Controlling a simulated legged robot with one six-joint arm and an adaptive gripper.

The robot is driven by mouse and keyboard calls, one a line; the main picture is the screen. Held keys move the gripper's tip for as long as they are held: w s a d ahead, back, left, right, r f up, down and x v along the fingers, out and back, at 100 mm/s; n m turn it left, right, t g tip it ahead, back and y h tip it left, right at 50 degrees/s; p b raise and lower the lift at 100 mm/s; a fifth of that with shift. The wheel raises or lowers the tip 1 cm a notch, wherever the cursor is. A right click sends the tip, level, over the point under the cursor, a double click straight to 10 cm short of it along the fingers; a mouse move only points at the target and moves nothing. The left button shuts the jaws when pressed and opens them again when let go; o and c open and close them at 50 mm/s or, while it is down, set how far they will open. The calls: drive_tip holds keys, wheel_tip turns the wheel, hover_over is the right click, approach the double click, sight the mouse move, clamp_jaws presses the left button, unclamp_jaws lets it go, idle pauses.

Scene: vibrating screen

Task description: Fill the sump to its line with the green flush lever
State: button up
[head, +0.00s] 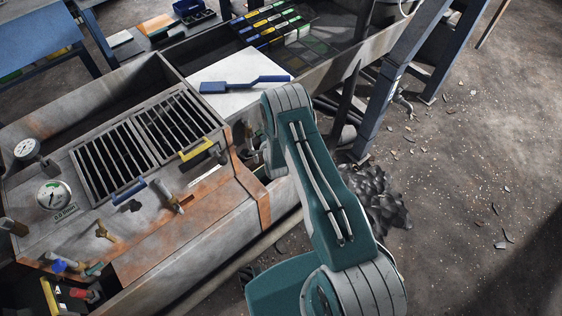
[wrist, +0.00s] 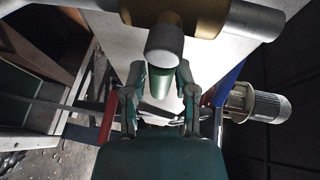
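In the wrist view, my gripper (wrist: 161,72) has its two fingers apart. A green cylindrical piece (wrist: 160,84) with a rounded grey end lies between them, in front of a brass pipe-like body (wrist: 185,17). It looks like a lever grip. I cannot tell whether the fingers press on it. In the head view my gripper is hidden behind my arm and the machine's edge. The sump's water and its line are not discernible. A small teal-green handle (head: 94,270) sits at the machine's near left corner.
A blue paddle (head: 243,84) lies on a white board. A motor-like cylinder (wrist: 258,104) stands right of my gripper.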

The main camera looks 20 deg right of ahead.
drive_tip(key=shift+s, duration=0.1)
drive_tip(key=shift+s+d, duration=0.4)
drive_tip(key=shift+s, duration=0.5)
drive_tip(key=shift+s+d, duration=0.4)
drive_tip(key=shift+s, duration=0.45)
drive_tip(key=shift+s+d, duration=0.4)
drive_tip(key=shift+s, duration=0.5)
drive_tip(key=o, duration=0.3)
drive_tip(key=shift+s, duration=0.15)
drive_tip(key=shift+s+a+r, duration=0.1)
drive_tip(key=shift+s+r, duration=0.05)
drive_tip(key=shift+s, duration=0.8)
drive_tip(key=shift+s+d+r, duration=0.1)
drive_tip(key=shift+s+r, duration=0.1)
drive_tip(key=shift+s, duration=0.75)
drive_tip(key=shift+s+a+r, duration=0.1)
drive_tip(key=shift+s+r, duration=0.05)
drive_tip(key=shift+s, duration=0.8)
